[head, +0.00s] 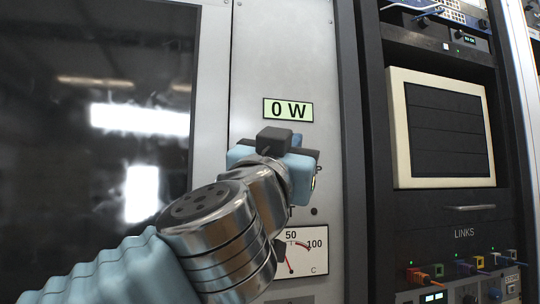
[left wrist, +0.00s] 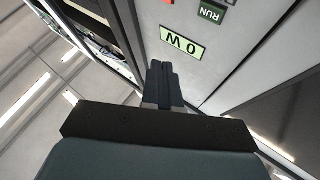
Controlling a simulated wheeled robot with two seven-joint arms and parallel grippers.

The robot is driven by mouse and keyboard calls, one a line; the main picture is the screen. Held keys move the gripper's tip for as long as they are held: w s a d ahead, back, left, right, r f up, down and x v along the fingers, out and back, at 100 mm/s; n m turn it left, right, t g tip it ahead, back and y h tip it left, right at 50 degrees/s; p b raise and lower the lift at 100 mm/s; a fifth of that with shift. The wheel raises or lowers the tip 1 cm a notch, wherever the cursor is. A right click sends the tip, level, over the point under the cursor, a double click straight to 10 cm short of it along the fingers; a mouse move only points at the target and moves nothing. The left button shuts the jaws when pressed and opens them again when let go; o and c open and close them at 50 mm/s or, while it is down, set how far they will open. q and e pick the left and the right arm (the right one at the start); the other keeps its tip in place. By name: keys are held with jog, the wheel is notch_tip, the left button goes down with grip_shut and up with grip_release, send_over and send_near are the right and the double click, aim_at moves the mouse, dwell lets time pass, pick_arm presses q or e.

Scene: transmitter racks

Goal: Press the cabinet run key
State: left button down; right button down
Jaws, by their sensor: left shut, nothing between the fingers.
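The green key marked RUN (left wrist: 212,12) shows at the top of the left wrist view, on the grey cabinet front, partly cut off by the frame edge. In the head view I cannot make it out; my left gripper and wrist cover the panel below the display. My left gripper (head: 277,150) is in front of the panel, just below the 0 W display. In the left wrist view its dark fingers (left wrist: 165,70) are together and empty, to the lower left of the RUN key and apart from it. My right gripper is not in view.
The lit display (head: 288,110) reads 0 W. A dial gauge (head: 304,252) sits lower on the panel, partly behind my arm. A red part (left wrist: 232,2) is beside the RUN key. A dark rack with a cream-framed screen (head: 394,125) and coloured link plugs stands right.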

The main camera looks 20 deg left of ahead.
pick_arm(q)
jog(key=w+a, duration=0.4)
jog(key=w, duration=0.2)
jog(key=shift+w+a, duration=0.3)
jog(key=shift+w, duration=0.05)
jog(key=shift+w, duration=0.1)
dwell(1.8)
jog(key=shift+w+a, duration=0.25)
jog(key=shift+w+a, duration=0.2)
jog(key=shift+w, duration=0.1)
dwell(0.8)
jog(key=shift+s+d, duration=0.45)
jog(key=shift+s, duration=0.2)
jog(key=s+d, duration=0.1)
jog(key=s, duration=0.1)
jog(key=s+d, duration=0.1)
jog(key=s, duration=0.1)
jog(key=shift+d, duration=0.4)
